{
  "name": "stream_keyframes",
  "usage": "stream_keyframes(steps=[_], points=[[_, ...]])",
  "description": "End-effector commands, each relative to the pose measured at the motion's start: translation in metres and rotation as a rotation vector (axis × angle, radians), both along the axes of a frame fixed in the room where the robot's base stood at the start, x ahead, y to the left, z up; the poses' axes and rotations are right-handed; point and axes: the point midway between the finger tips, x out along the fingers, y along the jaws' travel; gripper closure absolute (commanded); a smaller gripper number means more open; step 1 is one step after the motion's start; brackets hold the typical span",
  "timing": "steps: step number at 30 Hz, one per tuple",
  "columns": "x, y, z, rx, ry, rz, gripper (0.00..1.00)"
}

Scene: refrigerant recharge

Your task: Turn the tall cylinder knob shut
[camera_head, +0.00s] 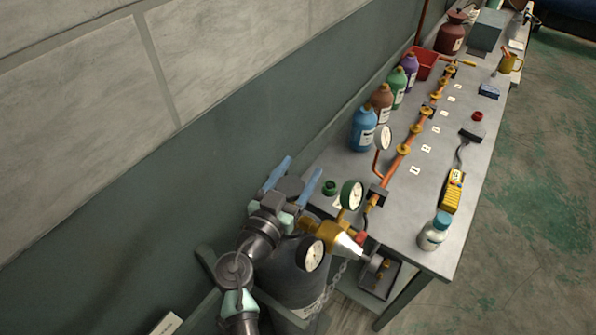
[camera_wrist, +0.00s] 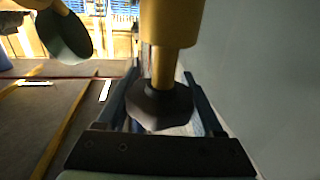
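The tall cylinder (camera_head: 297,275) is dark grey and stands at the near left end of the bench, partly hidden by my arm. A brass valve body (camera_head: 325,240) with gauges sits at its top. In the wrist view, the dark, many-sided knob (camera_wrist: 160,106) is on a brass stem (camera_wrist: 163,68). The knob lies between the two blue fingers of my gripper (camera_wrist: 162,88), close to the palm. My gripper (camera_head: 292,181) has its fingers well apart in the head view. Narrow gaps seem to show beside the knob; contact is unclear.
A wall (camera_head: 130,190) runs close on the left. The bench (camera_head: 405,225) holds a copper pipe (camera_head: 394,165), several coloured bottles, a white jar (camera_head: 433,232) and a yellow meter (camera_head: 453,190). A chain (camera_head: 333,285) hangs beside the cylinder. Open floor (camera_head: 535,190) lies right of the bench.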

Motion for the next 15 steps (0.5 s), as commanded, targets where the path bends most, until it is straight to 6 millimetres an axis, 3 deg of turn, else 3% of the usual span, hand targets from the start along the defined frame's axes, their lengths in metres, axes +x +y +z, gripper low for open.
stream_keyframes(steps=[1,8,15], points=[[-0.0002,0.0,0.0,0.0,0.0,0.0,0.46],[-0.0002,0.0001,0.0,0.0,0.0,0.0,0.87],[-0.0003,0.0001,-0.0021,0.0,-0.001,-0.016,0.87]])
